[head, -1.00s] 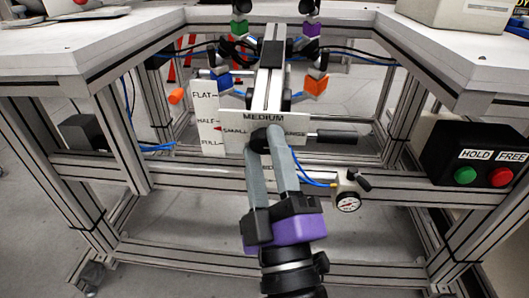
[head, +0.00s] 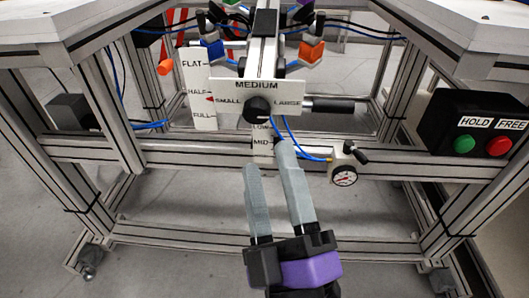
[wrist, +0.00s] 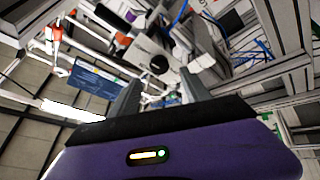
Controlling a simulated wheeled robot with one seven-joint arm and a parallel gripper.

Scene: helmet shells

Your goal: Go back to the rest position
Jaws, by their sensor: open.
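My gripper (head: 265,153) is open and empty in the head view, its two grey fingers pointing up and away from me. It is below and in front of the white size plate (head: 284,86) marked SMALL, MEDIUM and LARGE, apart from the plate's black knob (head: 258,108). A black handle (head: 333,105) sticks out to the right of the knob. In the wrist view the two fingers (wrist: 160,97) stand apart with nothing between them, and the fixture above is seen at a tilt.
A pressure gauge (head: 344,176) with a small lever is close to the right of the fingers. A black box with HOLD and FREE buttons (head: 480,140) is at the right. Frame rails (head: 190,152) cross behind my gripper. Open floor (head: 180,195) shows below them.

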